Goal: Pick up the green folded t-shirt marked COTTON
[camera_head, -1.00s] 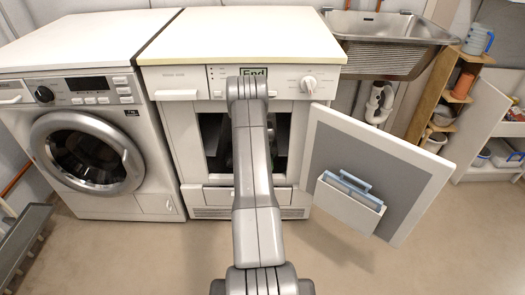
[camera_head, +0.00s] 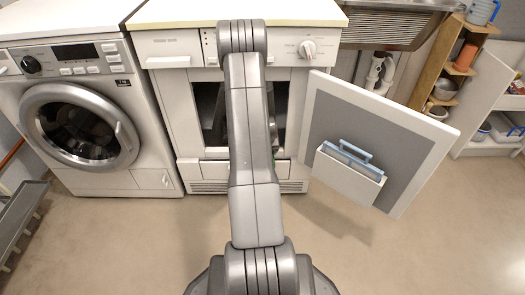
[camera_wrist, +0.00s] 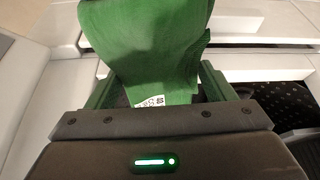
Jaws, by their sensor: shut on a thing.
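A green t-shirt (camera_wrist: 145,45) fills the upper middle of the wrist view. A small white label (camera_wrist: 150,101) with dark marks shows at its lower edge; I cannot read the word on it. My gripper (camera_wrist: 158,88) is shut on the green t-shirt, which sits between its two fingers and stretches away from them. In the head view the gripper and the shirt are hidden behind my own arm, which reaches towards the open dryer (camera_head: 176,47).
The dryer door (camera_head: 372,141) hangs open to the right, with a pocket holding a blue-framed item (camera_head: 349,160). A washing machine (camera_head: 84,128) stands at left. A metal sink (camera_head: 390,22) and wooden shelf (camera_head: 458,70) are at right. The floor in front is clear.

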